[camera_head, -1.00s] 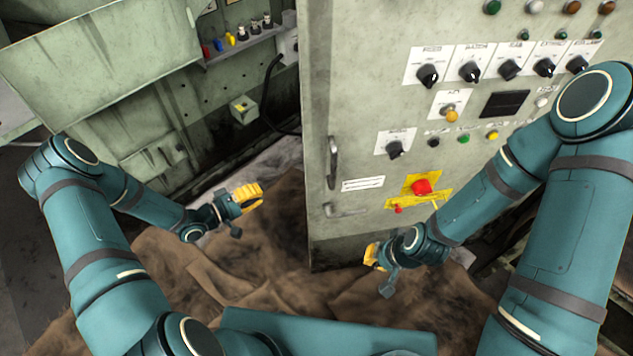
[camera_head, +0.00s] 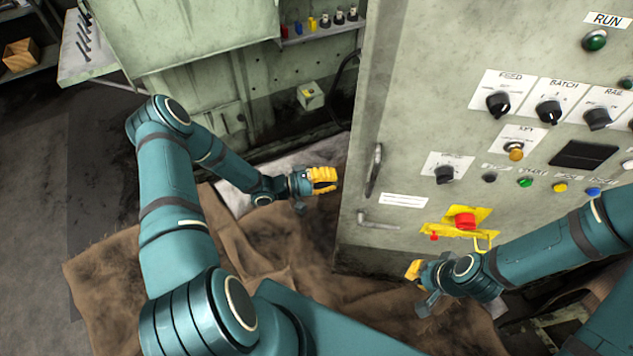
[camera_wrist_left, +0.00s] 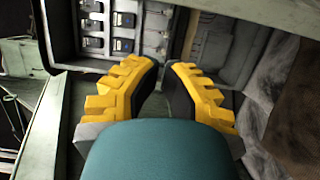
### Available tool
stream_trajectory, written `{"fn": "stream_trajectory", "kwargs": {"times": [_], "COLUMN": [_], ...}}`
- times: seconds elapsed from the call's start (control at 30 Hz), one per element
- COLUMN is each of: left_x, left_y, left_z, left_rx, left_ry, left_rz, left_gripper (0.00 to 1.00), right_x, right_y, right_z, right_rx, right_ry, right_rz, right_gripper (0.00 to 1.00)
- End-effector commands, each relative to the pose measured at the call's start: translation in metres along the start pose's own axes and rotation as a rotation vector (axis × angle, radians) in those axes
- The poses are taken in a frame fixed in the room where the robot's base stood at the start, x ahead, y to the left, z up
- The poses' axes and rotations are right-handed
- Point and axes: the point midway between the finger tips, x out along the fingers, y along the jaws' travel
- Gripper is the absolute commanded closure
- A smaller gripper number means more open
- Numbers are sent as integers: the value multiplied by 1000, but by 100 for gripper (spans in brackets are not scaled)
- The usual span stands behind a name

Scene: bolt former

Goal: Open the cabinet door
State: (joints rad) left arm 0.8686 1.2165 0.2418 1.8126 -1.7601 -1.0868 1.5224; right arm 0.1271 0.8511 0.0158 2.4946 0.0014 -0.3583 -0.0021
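The cabinet door (camera_head: 400,110) is a worn grey-green panel covered with knobs and buttons. A dark upright handle (camera_head: 374,170) is near its left edge, and a lever (camera_head: 378,221) is below it. In the head view I see no gap along the door's edge. My left gripper (camera_head: 334,180) is left of the handle, apart from it in the picture, with yellow fingers pointing right. In the left wrist view its fingers (camera_wrist_left: 166,68) are apart with nothing between them. My right gripper (camera_head: 412,287) is low before the panel, below the red button; its finger gap is unclear.
A red button (camera_head: 465,220) on a yellow plate juts from the panel. A brown cloth (camera_head: 120,262) covers the floor. A green machine (camera_head: 190,40) stands behind on the left. The left wrist view shows a recess with rows of black switch-like parts (camera_wrist_left: 123,20).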

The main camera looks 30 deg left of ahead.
Motion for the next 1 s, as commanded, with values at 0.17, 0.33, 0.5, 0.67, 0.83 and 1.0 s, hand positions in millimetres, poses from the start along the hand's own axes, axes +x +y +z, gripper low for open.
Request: {"fn": "stream_trajectory", "kwargs": {"times": [0.17, 0.33, 0.5, 0.67, 0.83, 1.0], "left_x": [25, 16, 13, 13, 13, 8], "left_y": [-1, 0, 0, 0, 0, -2], "left_z": [5, 27, 36, 38, 37, 51], "left_rx": [-3, -2, 1, 1, 1, -6], "left_ry": [1, 2, 2, 2, 2, 15], "left_rz": [-1, 0, 0, -1, -1, 1], "left_gripper": [100, 100, 100, 100, 100, 100], "right_x": [3, 3, 4, 4, 4, 0], "right_y": [1, 1, 2, 2, 2, 0], "right_z": [0, 0, 0, 0, 0, 0], "right_rx": [0, 0, 0, 0, 0, 0], "right_ry": [2, 2, 2, 2, 2, 1], "right_rz": [0, 0, 0, 0, 0, 0], "right_gripper": [100, 100, 100, 100, 100, 100]}}
